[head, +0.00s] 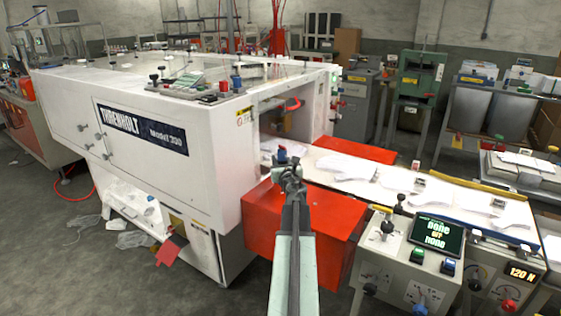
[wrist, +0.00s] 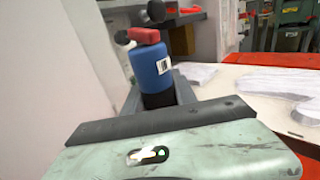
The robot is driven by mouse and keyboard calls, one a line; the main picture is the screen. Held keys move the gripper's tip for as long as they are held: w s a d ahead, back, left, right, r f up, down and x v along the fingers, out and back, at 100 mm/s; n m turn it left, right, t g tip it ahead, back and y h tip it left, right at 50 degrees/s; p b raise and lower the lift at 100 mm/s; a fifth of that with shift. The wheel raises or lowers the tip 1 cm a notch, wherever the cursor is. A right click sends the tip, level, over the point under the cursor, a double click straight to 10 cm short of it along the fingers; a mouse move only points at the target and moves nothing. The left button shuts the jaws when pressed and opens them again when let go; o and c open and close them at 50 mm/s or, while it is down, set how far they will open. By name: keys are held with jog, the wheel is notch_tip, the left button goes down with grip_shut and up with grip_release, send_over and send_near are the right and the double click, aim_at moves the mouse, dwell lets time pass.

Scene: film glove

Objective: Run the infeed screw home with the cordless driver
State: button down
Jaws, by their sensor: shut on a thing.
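My gripper (head: 291,172) is in front of the machine's infeed opening, above the red housing. It is shut on a blue upright tool with a red top and black lower part, which I take for the cordless driver (head: 282,153). In the wrist view, the driver (wrist: 151,68) stands between my grey fingers (wrist: 157,102), with a white barcode label on its side. Its lower end is hidden behind my gripper. The white Threnholt machine (head: 180,170) fills the left of the head view. I cannot make out the infeed screw in either view.
A white infeed bed (head: 400,183) with flat white glove shapes runs right from the machine. A red housing (head: 335,220) lies below my arm. A control panel (head: 400,260) with knobs and a screen stands at front right. Clear plastic scraps (head: 85,222) litter the floor at left.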

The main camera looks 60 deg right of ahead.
dwell(0.4)
notch_tip(320, 180, up, 6)
jog(key=p, duration=0.6)
dwell(0.4)
